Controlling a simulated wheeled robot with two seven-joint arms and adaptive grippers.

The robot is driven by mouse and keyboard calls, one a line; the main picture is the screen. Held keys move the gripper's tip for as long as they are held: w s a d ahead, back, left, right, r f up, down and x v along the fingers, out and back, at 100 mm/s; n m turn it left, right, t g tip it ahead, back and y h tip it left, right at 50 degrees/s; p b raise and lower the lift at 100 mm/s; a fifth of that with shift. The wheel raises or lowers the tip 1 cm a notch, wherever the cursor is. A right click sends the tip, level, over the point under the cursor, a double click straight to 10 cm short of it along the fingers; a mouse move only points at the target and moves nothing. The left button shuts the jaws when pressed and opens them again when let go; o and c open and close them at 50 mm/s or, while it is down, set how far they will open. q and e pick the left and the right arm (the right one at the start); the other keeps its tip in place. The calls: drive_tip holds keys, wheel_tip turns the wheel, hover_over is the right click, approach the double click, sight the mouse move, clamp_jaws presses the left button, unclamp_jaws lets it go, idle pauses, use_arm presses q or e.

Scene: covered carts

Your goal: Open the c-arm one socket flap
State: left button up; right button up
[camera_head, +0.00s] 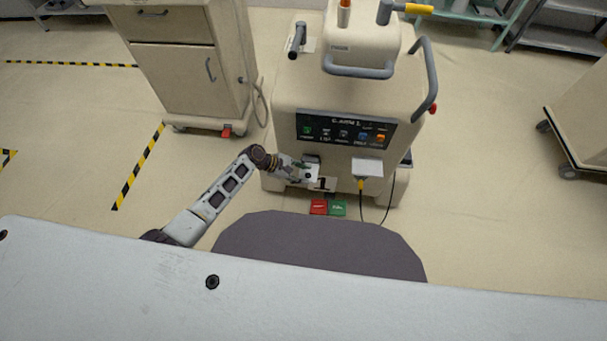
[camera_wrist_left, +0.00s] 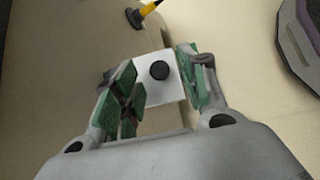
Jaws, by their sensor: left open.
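The C-arm 1 cart (camera_head: 345,95) stands in front of me, a cream body with a dark labelled panel (camera_head: 345,131). My left gripper (camera_head: 311,172) is at the lower left of the cart's front, below that panel. In the left wrist view my left gripper (camera_wrist_left: 160,82) is open, its green-padded fingers on both sides of a white square plate (camera_wrist_left: 150,88) with a round black knob (camera_wrist_left: 159,70). This plate seems to be the socket flap; I cannot tell whether it is swung open or whether the fingers touch it. My right gripper is not in view.
A white plate (camera_head: 367,168) with a yellow-ended cable (camera_head: 361,186) is right of my gripper. Red (camera_head: 318,207) and green (camera_head: 338,208) pedals lie on the floor below. A cream cabinet (camera_head: 180,65) stands left.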

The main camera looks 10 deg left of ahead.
use_arm(q)
drive_tip(key=v, duration=1.1)
idle(0.4)
